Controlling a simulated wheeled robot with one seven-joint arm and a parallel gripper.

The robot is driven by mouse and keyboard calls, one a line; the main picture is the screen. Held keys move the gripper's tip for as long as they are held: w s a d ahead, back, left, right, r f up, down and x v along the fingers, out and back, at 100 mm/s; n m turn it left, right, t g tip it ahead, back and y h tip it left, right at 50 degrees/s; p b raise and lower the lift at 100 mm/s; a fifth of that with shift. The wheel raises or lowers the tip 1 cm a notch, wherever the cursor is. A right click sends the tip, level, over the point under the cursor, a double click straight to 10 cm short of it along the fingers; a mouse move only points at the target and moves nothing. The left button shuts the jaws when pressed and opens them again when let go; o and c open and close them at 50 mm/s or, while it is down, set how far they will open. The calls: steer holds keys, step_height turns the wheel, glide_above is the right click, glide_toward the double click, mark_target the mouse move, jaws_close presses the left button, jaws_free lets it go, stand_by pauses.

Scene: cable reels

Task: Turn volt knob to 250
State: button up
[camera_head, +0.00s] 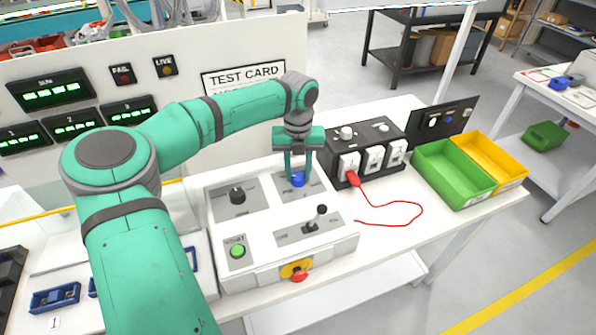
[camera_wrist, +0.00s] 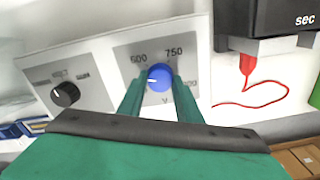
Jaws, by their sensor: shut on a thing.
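The volt knob is a blue round knob (camera_head: 298,179) on a grey plate at the back right of the white control box (camera_head: 330,250). In the wrist view the blue knob (camera_wrist: 159,77) sits between my fingers, with "500" and "750" printed above it; the lower part of its scale is largely hidden by my gripper. My gripper (camera_head: 298,176) points down over the knob and is shut on it. It also shows in the wrist view (camera_wrist: 158,82), with one finger on each side of the knob. I cannot read where the knob points.
A black knob (camera_head: 237,194), a toggle lever (camera_head: 318,215), a green button (camera_head: 237,250) and a red stop button (camera_head: 297,268) share the box. Right of it stand a black socket unit (camera_head: 375,133) with a red lead (camera_head: 390,222), a green bin (camera_head: 455,172) and a yellow bin (camera_head: 490,152).

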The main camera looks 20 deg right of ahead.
mark_target(298, 176)
steer(key=n, duration=0.5)
steer(key=shift+w+n, duration=0.1)
steer(key=shift+n, duration=2.3)
steer(key=o, duration=1)
steer(key=shift+o, duration=0.2)
step_height(298, 176, up, 11)
steer(key=shift+a+f, duration=0.1)
